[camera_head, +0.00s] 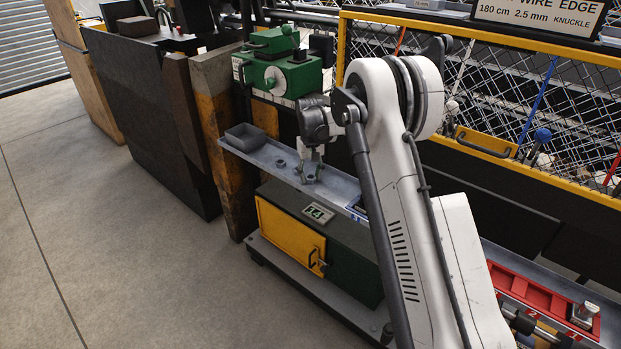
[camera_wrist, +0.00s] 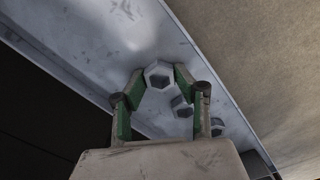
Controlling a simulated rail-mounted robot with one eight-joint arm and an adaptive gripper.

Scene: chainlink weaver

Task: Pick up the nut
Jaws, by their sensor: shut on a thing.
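A grey hex nut (camera_wrist: 158,74) sits between the tips of my gripper (camera_wrist: 159,77) in the wrist view, its hole facing the camera. The green-padded fingers touch it on both sides, so my gripper is shut on it. A second nut (camera_wrist: 181,107) lies just behind it, between the fingers, and a third nut (camera_wrist: 217,128) is beside the right finger. In the head view my gripper (camera_head: 310,172) points down at the narrow grey shelf (camera_head: 342,187). A loose nut (camera_head: 281,163) lies to its left. I cannot tell whether the held nut is off the shelf.
A small grey bin (camera_head: 244,136) stands at the shelf's left end. A green machine (camera_head: 280,68) is behind it. A yellow-framed wire mesh (camera_head: 500,95) stands at right. Below is a yellow and green cabinet (camera_head: 288,235). A red tray (camera_head: 545,296) is at lower right.

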